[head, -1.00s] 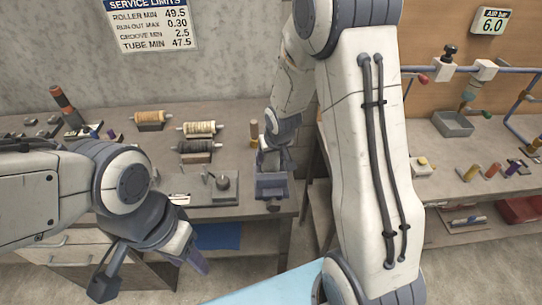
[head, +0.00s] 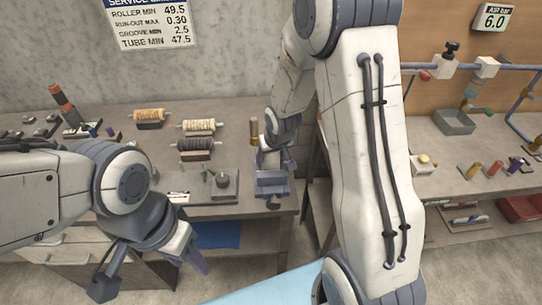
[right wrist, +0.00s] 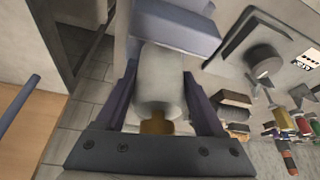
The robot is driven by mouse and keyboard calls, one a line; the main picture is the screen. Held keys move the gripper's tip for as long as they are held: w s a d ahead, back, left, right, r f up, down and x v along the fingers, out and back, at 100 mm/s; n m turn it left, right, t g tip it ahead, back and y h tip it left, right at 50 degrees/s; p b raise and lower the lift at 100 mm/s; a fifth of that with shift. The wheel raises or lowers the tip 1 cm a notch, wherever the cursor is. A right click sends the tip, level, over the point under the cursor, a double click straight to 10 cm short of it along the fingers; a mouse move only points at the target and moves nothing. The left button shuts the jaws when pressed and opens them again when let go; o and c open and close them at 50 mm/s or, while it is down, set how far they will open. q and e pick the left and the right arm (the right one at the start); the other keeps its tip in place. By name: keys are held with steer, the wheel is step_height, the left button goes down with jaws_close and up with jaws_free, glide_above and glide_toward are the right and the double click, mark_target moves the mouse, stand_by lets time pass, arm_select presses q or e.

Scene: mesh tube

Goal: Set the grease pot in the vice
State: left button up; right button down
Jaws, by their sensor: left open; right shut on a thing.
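The grease pot (right wrist: 160,80), a pale grey cylinder with a brass-coloured part at its near end, is between the fingers of my right gripper (right wrist: 160,95) in the right wrist view. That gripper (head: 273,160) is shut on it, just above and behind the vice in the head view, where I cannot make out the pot. The blue-grey vice (head: 271,185) is at the bench's front right corner. It also shows in the right wrist view (right wrist: 175,32), just beyond the pot's far end; I cannot tell whether they touch. My left gripper (head: 150,268) is open and empty, in front of the bench.
A brass-coloured upright cylinder (head: 254,132) shows just left of my right gripper. A grey plate with a round post (head: 222,181) lies left of the vice. Several wound spools (head: 197,127) stand further back. A second bench (head: 445,180) is on the right, past a gap.

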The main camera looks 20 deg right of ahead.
steer(key=shift+f+b, duration=0.4)
jaws_free()
steer(key=p+v, duration=0.2)
steer(key=v, duration=0.3)
steer(key=shift+w, duration=0.2)
steer(key=v, duration=0.6)
steer(key=s+a+r+n+g+y, duration=0.1)
steer(key=s+a+r+n+g, duration=0.2)
steer(key=s+a, duration=0.85)
steer(key=s+a+r+n, duration=0.1)
steer(key=s+a+n, duration=0.1)
steer(key=s, duration=0.4)
steer(key=s+a+n+g, duration=0.1)
steer(key=s+a+n, duration=0.1)
steer(key=s, duration=0.5)
steer(key=shift+r+n+g, duration=0.3)
steer(key=shift+r+n, duration=0.1)
steer(key=shift+n, duration=0.1)
steer(key=shift+s, duration=0.1)
